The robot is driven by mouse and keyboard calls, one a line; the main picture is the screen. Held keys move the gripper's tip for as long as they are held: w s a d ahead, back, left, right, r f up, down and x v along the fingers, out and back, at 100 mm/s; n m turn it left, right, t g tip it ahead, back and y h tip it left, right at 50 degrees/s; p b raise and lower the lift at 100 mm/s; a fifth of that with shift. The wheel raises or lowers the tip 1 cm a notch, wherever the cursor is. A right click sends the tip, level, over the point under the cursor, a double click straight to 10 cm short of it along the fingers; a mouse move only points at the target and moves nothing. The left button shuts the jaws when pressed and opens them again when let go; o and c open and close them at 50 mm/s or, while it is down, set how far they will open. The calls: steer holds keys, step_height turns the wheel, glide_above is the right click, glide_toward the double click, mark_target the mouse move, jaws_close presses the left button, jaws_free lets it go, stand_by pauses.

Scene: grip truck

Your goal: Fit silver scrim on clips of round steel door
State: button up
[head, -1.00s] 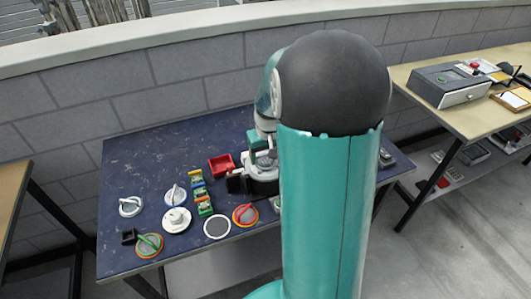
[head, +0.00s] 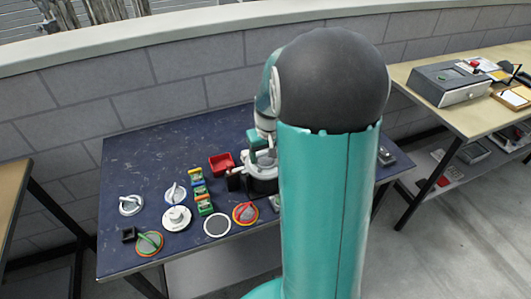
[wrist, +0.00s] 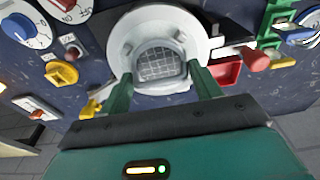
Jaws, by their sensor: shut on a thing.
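The silver scrim (wrist: 160,64), a grey mesh in a pale silver rim, is between my gripper's two green fingers in the wrist view. My gripper (wrist: 162,84) is shut on its near part. A round, pale steel piece (wrist: 191,27), which looks like the round door, lies behind and around the scrim. In the head view, my gripper (head: 257,146) is low over the round steel piece (head: 264,167). My arm hides part of it, and the scrim cannot be made out there.
On the dark blue table (head: 140,170) are a red tray (head: 221,164), a white-rimmed disc (head: 217,225), a red-rimmed disc (head: 245,213), a green-handled disc (head: 149,243) and small coloured blocks (head: 201,191). The table's back left is clear. Another bench (head: 440,105) stands right.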

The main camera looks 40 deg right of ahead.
mark_target(266, 153)
steer(key=shift+f, duration=0.2)
steer(key=o, duration=1.3)
steer(key=shift+r, duration=3.75)
